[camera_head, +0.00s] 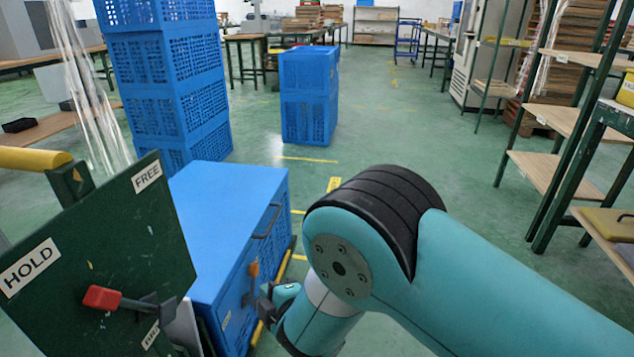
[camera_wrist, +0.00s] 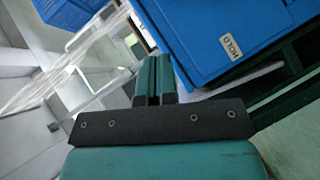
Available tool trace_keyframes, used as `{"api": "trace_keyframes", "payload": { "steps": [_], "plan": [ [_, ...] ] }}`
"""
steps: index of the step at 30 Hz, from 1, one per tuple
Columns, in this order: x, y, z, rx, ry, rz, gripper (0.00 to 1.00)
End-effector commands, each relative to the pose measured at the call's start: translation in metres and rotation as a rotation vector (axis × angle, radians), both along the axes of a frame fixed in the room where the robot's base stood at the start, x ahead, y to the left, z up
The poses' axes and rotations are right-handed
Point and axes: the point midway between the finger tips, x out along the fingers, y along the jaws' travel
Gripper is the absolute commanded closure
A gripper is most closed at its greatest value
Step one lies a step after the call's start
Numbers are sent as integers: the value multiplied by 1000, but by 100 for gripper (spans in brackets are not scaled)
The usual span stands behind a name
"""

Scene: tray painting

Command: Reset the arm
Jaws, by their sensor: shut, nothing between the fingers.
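My gripper (camera_wrist: 154,66) is shut and empty, its two teal fingers pressed together in the wrist view. In the head view my gripper (camera_head: 265,303) is partly hidden by my arm, low beside the front of a blue cabinet (camera_head: 225,195). An orange handle (camera_head: 253,270) on that cabinet's front is close to it; I cannot tell whether they touch. In the wrist view a blue surface (camera_wrist: 205,30) with a HOLD label (camera_wrist: 228,47) lies just right of the fingers.
A dark green panel (camera_head: 85,245) with HOLD and FREE labels and a red-tipped lever (camera_head: 103,298) stands at left. Stacked blue crates (camera_head: 165,80) and a smaller stack (camera_head: 309,95) stand behind. Shelving (camera_head: 570,115) is at right. Green floor (camera_head: 430,140) is clear between.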

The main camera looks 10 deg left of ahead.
Motion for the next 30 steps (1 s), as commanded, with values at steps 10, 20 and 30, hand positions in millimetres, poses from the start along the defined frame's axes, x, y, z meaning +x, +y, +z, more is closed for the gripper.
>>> {"api": "trace_keyframes", "payload": {
  "steps": [10, 20, 30],
  "plan": [
    [41, -91, 108, 140, 505, -378, 100],
    [-53, -217, 220, 260, 1134, -709, 100],
    [-180, -286, 268, 214, 1470, -872, 100]
  ]
}}
